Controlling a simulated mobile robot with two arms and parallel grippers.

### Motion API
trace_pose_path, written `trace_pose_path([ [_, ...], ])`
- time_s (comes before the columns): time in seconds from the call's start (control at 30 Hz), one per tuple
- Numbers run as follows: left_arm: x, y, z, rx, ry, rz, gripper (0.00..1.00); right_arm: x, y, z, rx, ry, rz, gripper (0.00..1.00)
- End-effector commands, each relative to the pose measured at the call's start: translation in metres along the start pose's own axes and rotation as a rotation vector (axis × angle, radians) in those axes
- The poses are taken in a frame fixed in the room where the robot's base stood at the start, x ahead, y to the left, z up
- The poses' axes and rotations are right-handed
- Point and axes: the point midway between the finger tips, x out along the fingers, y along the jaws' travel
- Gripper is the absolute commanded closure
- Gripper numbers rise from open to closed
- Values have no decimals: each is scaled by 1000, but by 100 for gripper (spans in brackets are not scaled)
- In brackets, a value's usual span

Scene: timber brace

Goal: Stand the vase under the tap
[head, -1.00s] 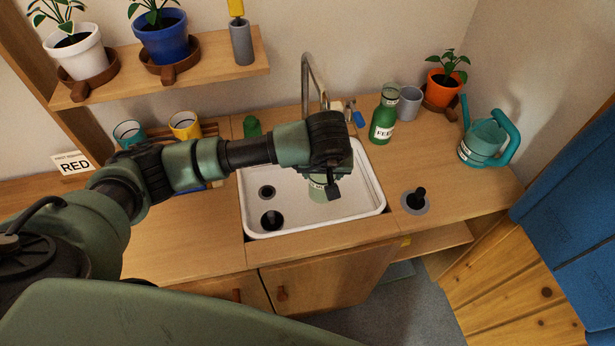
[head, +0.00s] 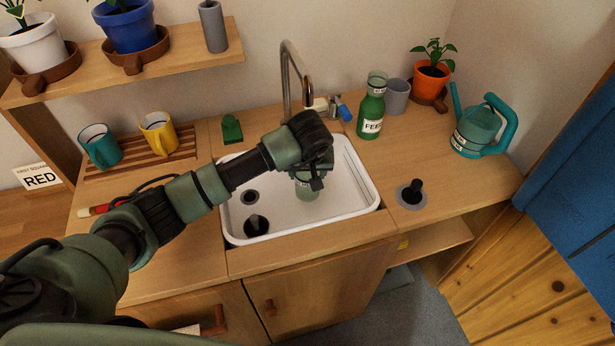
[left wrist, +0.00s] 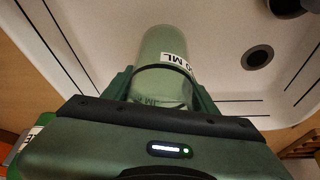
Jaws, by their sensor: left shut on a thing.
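The vase (head: 306,188) is a pale green, see-through vessel with a white label. My left gripper (head: 315,174) is shut on it and holds it over the white sink basin (head: 231,202). In the left wrist view the vase (left wrist: 163,52) lies between the fingers of my left gripper (left wrist: 162,88), and part of "ML" lettering shows. The tap (head: 285,75) is a tall bent metal spout behind the sink. The vase is in front of it; I cannot tell whether its base touches the basin. My right gripper is out of view.
A green bottle (head: 370,116), grey cup (head: 397,97), orange plant pot (head: 430,84) and teal watering can (head: 478,133) stand right of the sink. Yellow (head: 158,132) and teal mugs (head: 99,146) stand on a slatted rack at left. A blue-ended tap lever (head: 342,108) sits beside the spout.

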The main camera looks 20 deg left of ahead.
Motion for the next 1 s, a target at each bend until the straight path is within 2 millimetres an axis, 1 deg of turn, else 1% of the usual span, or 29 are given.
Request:
trace_pose_path([
  [0.03, 6, 1, -6, -3, 0, 2, 100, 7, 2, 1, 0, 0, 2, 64],
  [0.1, 14, 1, 0, 0, -4, 3, 100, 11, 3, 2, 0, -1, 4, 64],
  [0.4, 13, 0, -1, 1, 0, 1, 100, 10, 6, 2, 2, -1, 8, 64],
  [0.53, 17, 0, 0, 1, 1, 1, 100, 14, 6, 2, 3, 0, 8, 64],
  [0.57, 17, 0, 1, 1, 0, 1, 37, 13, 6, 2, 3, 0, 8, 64],
  [0.6, 16, 0, 1, 1, 0, 1, 26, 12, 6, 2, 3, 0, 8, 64],
  [0.63, 16, 0, 1, 1, 0, 1, 21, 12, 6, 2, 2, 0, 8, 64],
  [0.9, 16, 0, 1, 1, -1, 1, 21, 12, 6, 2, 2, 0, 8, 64],
  [1.0, 12, 1, 0, 1, -2, 1, 21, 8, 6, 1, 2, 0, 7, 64],
])
